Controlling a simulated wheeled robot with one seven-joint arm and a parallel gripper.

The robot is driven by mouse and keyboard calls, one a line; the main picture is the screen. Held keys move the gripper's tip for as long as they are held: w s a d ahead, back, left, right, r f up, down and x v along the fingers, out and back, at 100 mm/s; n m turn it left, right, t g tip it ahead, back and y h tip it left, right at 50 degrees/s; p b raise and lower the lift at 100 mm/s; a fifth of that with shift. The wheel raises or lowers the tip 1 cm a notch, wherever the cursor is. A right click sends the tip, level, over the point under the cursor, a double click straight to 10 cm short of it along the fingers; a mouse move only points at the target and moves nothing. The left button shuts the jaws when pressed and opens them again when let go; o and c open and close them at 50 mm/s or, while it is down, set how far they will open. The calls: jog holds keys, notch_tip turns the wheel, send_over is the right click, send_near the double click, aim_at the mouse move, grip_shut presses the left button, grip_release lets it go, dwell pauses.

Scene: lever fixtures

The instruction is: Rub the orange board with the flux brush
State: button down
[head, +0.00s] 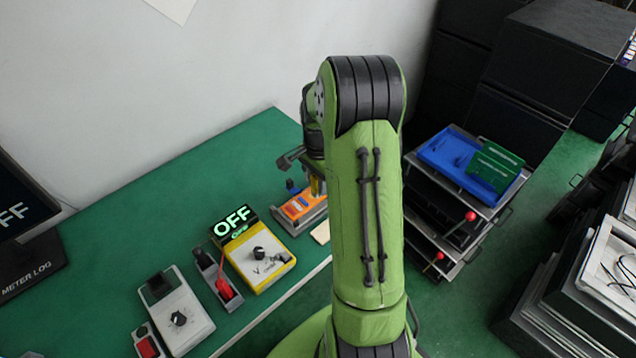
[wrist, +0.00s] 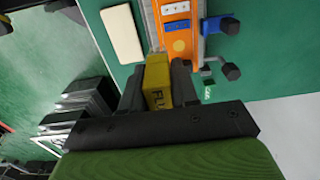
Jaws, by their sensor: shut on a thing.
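The flux brush (wrist: 158,80) has a yellow handle with partly hidden black lettering. My gripper (wrist: 157,84) is shut on this handle, one dark finger on each side. In the head view the brush shows as a small yellow piece (head: 317,185) beside my arm. The orange board (wrist: 181,36) lies in a grey holder just beyond the brush; it also shows in the head view (head: 298,205). The brush's far end reaches the board's near left edge in the wrist view. I cannot tell whether it touches the board. My arm hides most of the gripper in the head view.
The holder has a blue clamp (wrist: 212,26) with dark knobs. A cream block (wrist: 122,33) lies beside it. A yellow meter (head: 258,258) with an OFF display, a red-lever switch (head: 222,287) and a white dial box (head: 178,318) stand on the green table (head: 130,215). A rack with a blue tray (head: 440,152) stands right.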

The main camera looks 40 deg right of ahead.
notch_tip(320, 180, up, 2)
jog(key=shift+s+r+p, duration=0.1)
jog(key=shift+s+p, duration=0.05)
jog(key=shift+p, duration=0.4)
jog(key=shift+r+p, duration=0.85)
jog(key=shift+r, duration=0.25)
